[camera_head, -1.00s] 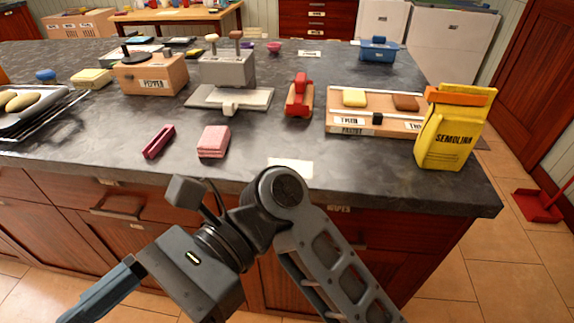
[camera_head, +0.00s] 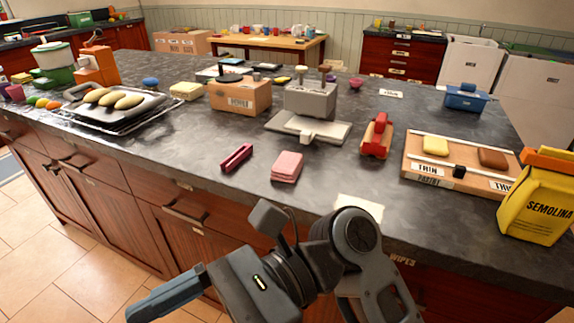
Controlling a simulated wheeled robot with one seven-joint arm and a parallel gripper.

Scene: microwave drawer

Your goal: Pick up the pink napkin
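A pink folded stack (camera_head: 287,166), which looks like the pink napkin, lies flat on the dark stone counter (camera_head: 200,150), near its front edge. A darker red-pink bar (camera_head: 236,158) lies just left of it, apart from it. My gripper (camera_head: 150,303) is at the lower left end of my arm, in front of the cabinets and below the counter top. It points down and left, well away from the pink stack. Its blue-grey fingers overlap in this view, so their opening is hidden. Nothing visible is held.
A cream cloth (camera_head: 359,207) lies at the counter's front edge, right of the pink stack. Behind stand a grey press (camera_head: 310,100), a red-topped tool (camera_head: 376,136) and a wooden box (camera_head: 240,95). A yellow semolina bag (camera_head: 538,205) stands right. Tiled floor (camera_head: 50,230) is free at left.

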